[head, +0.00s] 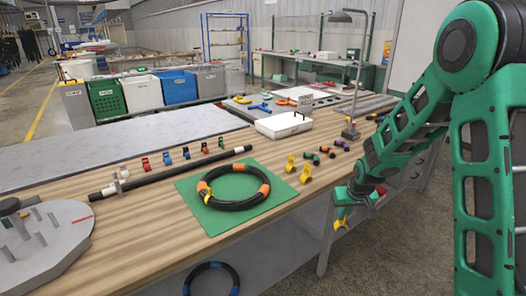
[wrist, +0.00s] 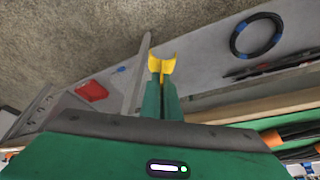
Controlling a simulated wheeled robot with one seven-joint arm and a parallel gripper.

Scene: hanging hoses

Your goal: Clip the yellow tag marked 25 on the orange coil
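The orange coil is a black hose ring with orange bands (head: 264,189), lying flat on a green mat (head: 186,191) on the wooden workbench. Part of it shows at the lower right of the wrist view (wrist: 273,139). My gripper (head: 346,213) is off the bench's right edge, apart from the coil. It is shut on a yellow tag (wrist: 162,66), whose open jaws point away from my fingers. The held tag also shows in the head view (head: 340,224). Two more yellow tags (head: 290,163) (head: 305,174) stand right of the mat. No numbers are readable.
A blue-banded coil (head: 235,277) lies below the bench. Several coloured tags (head: 186,153) stand behind a straight black hose (head: 170,174). More small tags (head: 326,150), a white box (head: 284,125) and a lamp (head: 350,130) stand farther back. A grey pegged disc (head: 70,232) sits at left.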

